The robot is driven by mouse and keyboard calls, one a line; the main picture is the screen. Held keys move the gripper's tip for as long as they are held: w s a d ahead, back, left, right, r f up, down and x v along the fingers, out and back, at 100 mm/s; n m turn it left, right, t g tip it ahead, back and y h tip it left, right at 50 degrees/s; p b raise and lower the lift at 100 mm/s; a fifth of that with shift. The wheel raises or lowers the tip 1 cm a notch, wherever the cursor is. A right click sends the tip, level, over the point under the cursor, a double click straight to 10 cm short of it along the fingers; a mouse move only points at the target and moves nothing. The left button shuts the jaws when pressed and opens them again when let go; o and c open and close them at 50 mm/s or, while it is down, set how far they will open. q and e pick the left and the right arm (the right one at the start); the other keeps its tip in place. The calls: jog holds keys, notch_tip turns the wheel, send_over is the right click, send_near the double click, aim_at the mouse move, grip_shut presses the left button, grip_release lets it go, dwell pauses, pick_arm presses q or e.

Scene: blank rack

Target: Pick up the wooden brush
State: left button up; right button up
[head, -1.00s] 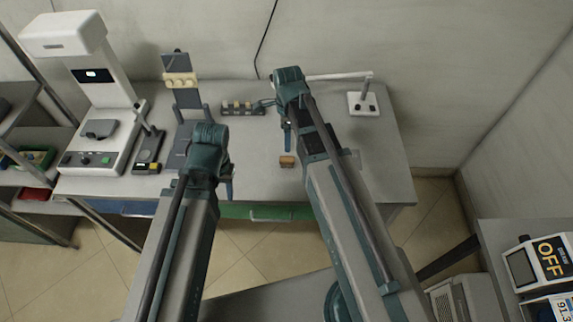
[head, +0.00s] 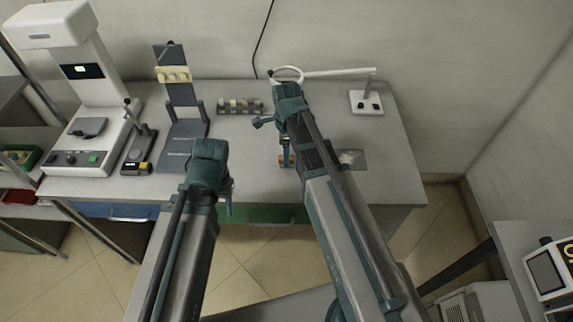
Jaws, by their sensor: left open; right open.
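The wooden brush (head: 281,160) appears as a small brown block on the grey bench, near its front edge; only a sliver shows. My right gripper (head: 287,150) reaches down right at the brush and covers most of it. Its jaws are open; I cannot tell whether they are around the brush or just above it. My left gripper (head: 229,196) is open and empty, hanging by the bench's front edge, to the left of the brush. Its own wrist hides most of it.
On the grey bench (head: 245,160) are a white instrument (head: 90,100), a dark stand (head: 180,95), a small vial rack (head: 240,107) and a ring lamp (head: 365,100). A flat grey plate (head: 352,159) lies right of my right arm. The bench middle is mostly clear.

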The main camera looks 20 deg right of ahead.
notch_tip(320, 180, down, 3)
jog(key=shift+f+b, duration=0.1)
jog(key=shift+b, duration=0.95)
pick_arm(q)
notch_tip(320, 180, down, 3)
jog(key=shift+r, duration=0.1)
pick_arm(e)
jog(key=shift+c, duration=0.3)
grip_shut()
